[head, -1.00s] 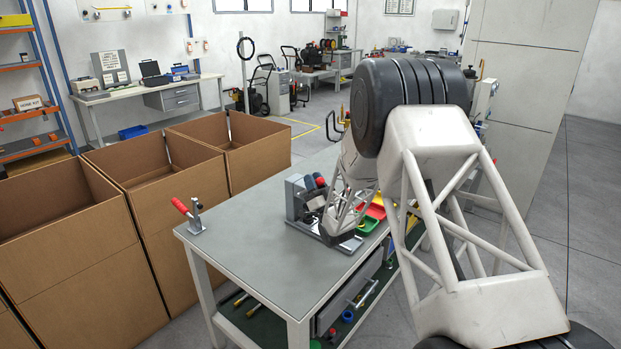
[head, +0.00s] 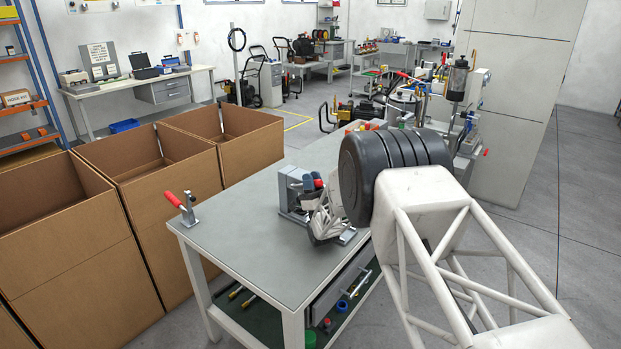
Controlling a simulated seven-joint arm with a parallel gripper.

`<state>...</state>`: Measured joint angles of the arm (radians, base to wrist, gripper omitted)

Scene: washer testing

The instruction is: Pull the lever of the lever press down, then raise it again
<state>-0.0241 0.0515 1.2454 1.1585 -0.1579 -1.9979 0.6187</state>
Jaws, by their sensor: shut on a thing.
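The lever press (head: 291,190), a small grey upright machine with dark and red parts, stands on the grey-green workbench (head: 245,228) near its middle. My gripper (head: 322,232) is low at the press's right front side, close above the bench top. It is shut on what seems to be the press's lever, though my white arm and dark wrist part hide most of the lever and the fingertips. How far down the lever stands cannot be read clearly.
A red-handled clamp (head: 182,206) stands at the bench's left corner. Large open cardboard boxes (head: 135,215) line the left side. A drawer (head: 342,284) and a shelf lie under the bench. The bench top between clamp and press is clear.

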